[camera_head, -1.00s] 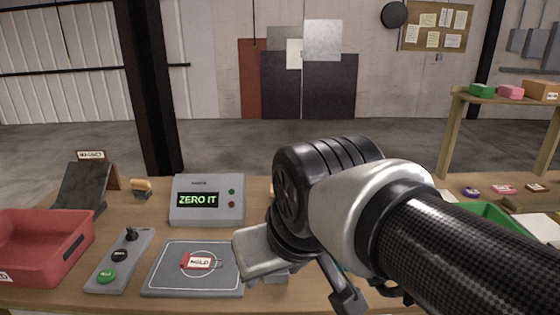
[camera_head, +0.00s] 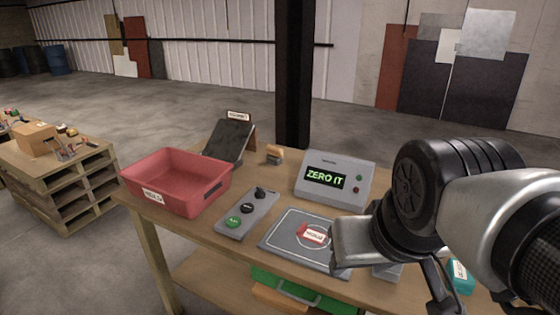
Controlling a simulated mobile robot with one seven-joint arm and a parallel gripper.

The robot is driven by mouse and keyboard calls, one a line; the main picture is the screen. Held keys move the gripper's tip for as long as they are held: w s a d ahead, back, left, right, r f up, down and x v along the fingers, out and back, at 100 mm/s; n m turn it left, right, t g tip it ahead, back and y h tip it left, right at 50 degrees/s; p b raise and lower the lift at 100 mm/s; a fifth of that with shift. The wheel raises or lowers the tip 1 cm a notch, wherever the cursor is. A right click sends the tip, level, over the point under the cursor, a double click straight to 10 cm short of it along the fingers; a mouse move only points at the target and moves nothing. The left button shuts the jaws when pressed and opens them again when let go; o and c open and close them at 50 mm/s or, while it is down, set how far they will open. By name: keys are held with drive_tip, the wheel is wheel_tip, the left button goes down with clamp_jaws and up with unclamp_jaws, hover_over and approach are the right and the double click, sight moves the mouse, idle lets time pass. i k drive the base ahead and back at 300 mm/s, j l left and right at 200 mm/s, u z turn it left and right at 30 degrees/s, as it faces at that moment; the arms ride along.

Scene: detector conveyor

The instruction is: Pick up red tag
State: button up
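A small red tag (camera_head: 314,234) with a white label lies on the grey square plate (camera_head: 282,251), inside the outline drawn there. My gripper (camera_head: 362,270) is at the right of the plate, its grey finger near the plate's right edge and apart from the tag in the picture. The fingertips are partly hidden by the arm and the frame does not show the gap between them. I see nothing held.
A red bin (camera_head: 180,205) stands at the table's left. A control panel (camera_head: 247,212) with buttons and a grey display box (camera_head: 334,178) reading "ZERO IT" stand near the plate. A dark slanted stand (camera_head: 228,140) is behind. A pallet stack (camera_head: 62,180) with a box stands far left.

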sight(314, 236)
drive_tip(key=i+j+z, duration=0.1)
drive_tip(key=j, duration=0.25)
drive_tip(key=i+j+z, duration=0.15)
drive_tip(key=j, duration=0.25)
drive_tip(key=i+j+z, duration=0.1)
drive_tip(key=j, duration=0.25)
drive_tip(key=i+j+z, duration=0.1)
drive_tip(key=j, duration=0.3)
